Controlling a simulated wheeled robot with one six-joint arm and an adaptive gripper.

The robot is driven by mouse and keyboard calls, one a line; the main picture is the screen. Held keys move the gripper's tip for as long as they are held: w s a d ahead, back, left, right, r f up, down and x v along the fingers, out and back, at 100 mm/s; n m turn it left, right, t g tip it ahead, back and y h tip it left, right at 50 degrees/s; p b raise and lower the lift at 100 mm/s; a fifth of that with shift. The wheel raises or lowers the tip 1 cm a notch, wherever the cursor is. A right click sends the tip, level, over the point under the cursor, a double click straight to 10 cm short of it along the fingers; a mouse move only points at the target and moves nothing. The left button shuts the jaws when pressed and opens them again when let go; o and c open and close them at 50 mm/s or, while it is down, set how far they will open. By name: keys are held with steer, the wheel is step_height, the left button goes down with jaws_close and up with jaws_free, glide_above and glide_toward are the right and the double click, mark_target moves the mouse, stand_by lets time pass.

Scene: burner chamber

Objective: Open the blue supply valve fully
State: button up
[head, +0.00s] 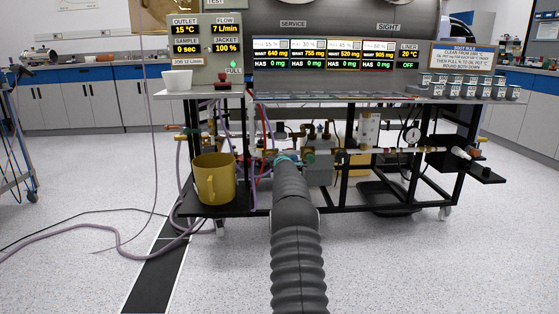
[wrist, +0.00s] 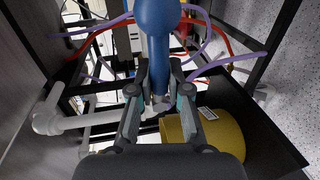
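A blue valve handle (wrist: 156,20) with a rounded end shows at the top middle of the wrist view. Its narrower blue part runs down between the two fingers of my gripper (wrist: 158,78). The fingers stand close on either side of it; I cannot tell whether they press on it. In the head view my arm hides most of the gripper (head: 284,158) under the bench, and I cannot make out the blue handle there.
A yellow mug (head: 214,179) stands on the low shelf left of my arm; it also shows in the wrist view (wrist: 217,136), close to the right finger. Purple and red hoses, pipes and black frame bars crowd the handle. A white cup (head: 176,81) stands above.

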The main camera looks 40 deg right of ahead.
steer(key=o, duration=0.4)
steer(key=shift+s+d, duration=0.1)
steer(key=shift+c, duration=0.2)
steer(key=shift+a, duration=0.2)
steer(key=v, duration=1.1)
steer(key=shift+s+a, duration=0.25)
steer(key=shift+r, duration=0.1)
